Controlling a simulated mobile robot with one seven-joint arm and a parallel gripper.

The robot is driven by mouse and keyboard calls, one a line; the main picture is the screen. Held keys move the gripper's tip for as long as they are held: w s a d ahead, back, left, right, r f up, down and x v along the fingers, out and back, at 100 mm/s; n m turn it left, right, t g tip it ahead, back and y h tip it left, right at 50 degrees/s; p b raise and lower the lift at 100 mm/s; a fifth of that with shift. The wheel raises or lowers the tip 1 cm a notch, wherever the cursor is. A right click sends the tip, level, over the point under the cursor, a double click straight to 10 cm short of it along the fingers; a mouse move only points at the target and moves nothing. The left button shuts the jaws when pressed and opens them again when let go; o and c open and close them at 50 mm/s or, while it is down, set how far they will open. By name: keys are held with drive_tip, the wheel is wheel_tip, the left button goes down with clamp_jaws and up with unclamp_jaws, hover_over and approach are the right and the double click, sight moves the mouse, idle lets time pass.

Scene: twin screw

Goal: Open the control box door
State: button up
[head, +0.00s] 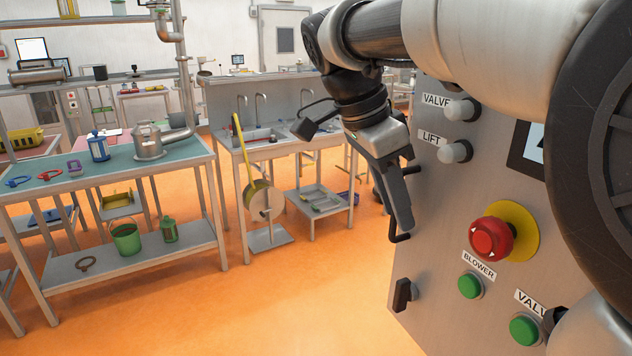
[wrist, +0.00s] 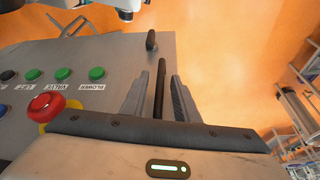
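The control box door (head: 440,235) is a grey metal panel at the right of the head view, and it also fills the left of the wrist view (wrist: 110,50). I see no gap at its edge. A black bar handle (head: 400,238) is at its left edge, partly hidden by my gripper (head: 402,222). In the wrist view the handle (wrist: 159,92) runs between the two fingers of my gripper (wrist: 159,78), with a visible gap on each side. My gripper is open around the handle. A black latch knob (head: 403,295) sits below the handle; it also shows in the wrist view (wrist: 151,42).
The door carries a red emergency button (head: 490,238) on yellow, green buttons (head: 470,285) and pale lamps (head: 455,151). A workbench (head: 110,170) and a sink unit (head: 270,140) stand to the left. The orange floor (head: 300,285) beside the door is clear.

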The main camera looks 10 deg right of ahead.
drive_tip(key=p+v, duration=0.3)
drive_tip(key=v, duration=1.4)
drive_tip(key=shift+r, duration=0.25)
drive_tip(key=shift+s, duration=0.1)
